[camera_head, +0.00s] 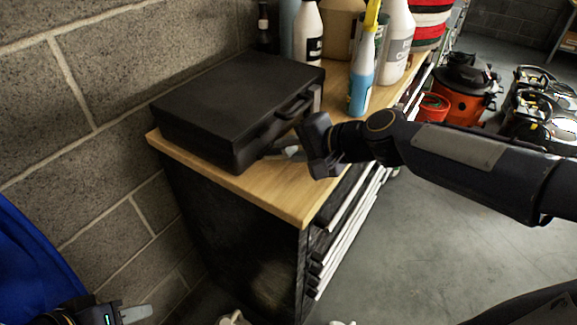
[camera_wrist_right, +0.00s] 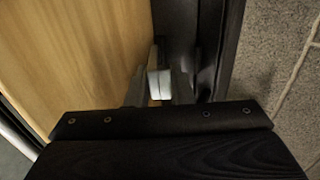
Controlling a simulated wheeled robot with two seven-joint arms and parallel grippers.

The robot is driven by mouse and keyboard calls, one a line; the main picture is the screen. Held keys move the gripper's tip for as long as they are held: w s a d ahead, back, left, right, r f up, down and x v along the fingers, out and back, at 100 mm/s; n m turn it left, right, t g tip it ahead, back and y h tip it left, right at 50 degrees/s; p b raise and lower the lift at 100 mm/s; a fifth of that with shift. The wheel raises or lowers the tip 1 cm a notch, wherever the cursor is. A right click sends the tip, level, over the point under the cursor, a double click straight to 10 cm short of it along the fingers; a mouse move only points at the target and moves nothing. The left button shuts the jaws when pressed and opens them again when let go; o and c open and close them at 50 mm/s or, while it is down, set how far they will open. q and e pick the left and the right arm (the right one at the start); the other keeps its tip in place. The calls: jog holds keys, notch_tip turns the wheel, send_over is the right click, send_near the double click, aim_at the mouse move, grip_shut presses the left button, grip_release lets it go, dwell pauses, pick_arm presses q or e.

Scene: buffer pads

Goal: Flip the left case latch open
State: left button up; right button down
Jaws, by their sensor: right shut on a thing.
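The black case (camera_head: 238,95) lies closed on the wooden worktop, its handle (camera_head: 292,107) on the side facing right. My right gripper (camera_head: 280,152) is at the near end of that handle side, low beside the case. In the right wrist view its fingers (camera_wrist_right: 160,88) are close together around a small pale latch (camera_wrist_right: 160,74) at the edge of the dark case (camera_wrist_right: 176,22). The latch is hidden behind the gripper in the head view. My left gripper (camera_head: 136,313) is low at the bottom left, away from the case; its opening is unclear.
Spray bottles (camera_head: 362,75) and other bottles stand behind the case on the worktop (camera_head: 285,190). A block wall (camera_head: 80,90) runs along the left. A drawer cabinet is below the worktop. An orange and black vacuum (camera_head: 466,90) stands on the floor at right.

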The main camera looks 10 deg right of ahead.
jog(key=shift+d+f+t+y+b, duration=0.15)
jog(key=shift+f+t+y+b, duration=0.15)
jog(key=shift+b, duration=0.65)
pick_arm(q)
notch_tip(320, 180, down, 3)
jog(key=shift+f, duration=0.1)
pick_arm(e)
jog(key=shift+r, duration=0.1)
jog(key=c, duration=1.6)
grip_release()
jog(key=shift+o, duration=0.2)
